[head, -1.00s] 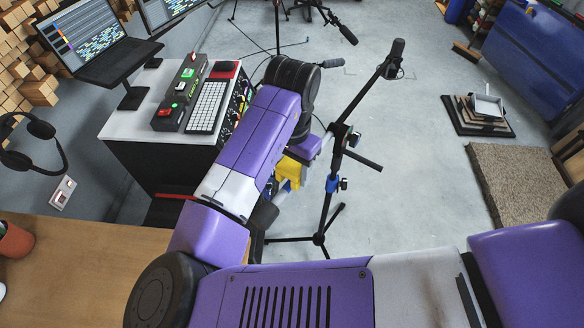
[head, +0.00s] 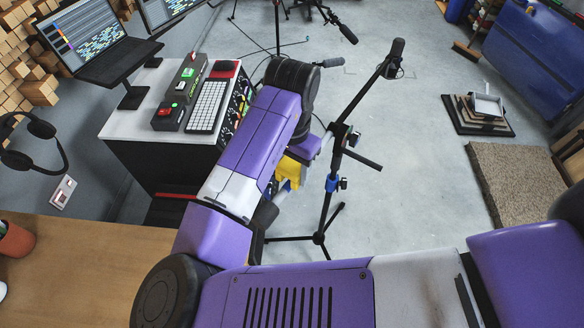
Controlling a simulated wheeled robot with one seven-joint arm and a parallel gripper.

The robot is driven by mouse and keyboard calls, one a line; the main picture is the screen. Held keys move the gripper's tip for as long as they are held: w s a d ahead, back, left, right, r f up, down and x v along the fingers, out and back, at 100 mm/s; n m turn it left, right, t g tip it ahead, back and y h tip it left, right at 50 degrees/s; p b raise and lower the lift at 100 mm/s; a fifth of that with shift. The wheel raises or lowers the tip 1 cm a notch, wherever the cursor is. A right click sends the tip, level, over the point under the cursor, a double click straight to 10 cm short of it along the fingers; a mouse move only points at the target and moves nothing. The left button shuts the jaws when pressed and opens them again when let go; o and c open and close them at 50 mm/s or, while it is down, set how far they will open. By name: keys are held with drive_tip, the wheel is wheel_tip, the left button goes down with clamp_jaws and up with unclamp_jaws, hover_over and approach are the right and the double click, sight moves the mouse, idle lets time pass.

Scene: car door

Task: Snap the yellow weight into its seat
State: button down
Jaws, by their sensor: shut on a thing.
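The yellow weight (head: 291,171) shows partly in the head view, below my wrist and left of the black microphone stand (head: 334,165). My arm covers part of it. My gripper (head: 287,182) is mostly hidden behind my arm, and its fingertips do not show clearly. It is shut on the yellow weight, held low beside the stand. The stand has a tilted boom with a microphone at its top and a blue collar (head: 331,184) on its pole. I cannot make out the weight's seat.
A white-topped cabinet (head: 125,119) with a keypad and control box stands left of my arm. A wooden table (head: 75,270) fills the lower left. A brown mat (head: 515,190) lies at the right.

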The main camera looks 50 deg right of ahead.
sight(292, 164)
drive_tip(key=shift+f+b, duration=1.35)
drive_tip(key=shift+f, duration=0.6)
drive_tip(key=shift+c, duration=2.2)
unclamp_jaws()
drive_tip(key=shift+r, duration=0.1)
wheel_tip(292, 164, up, 8)
drive_tip(key=shift+f, duration=0.15)
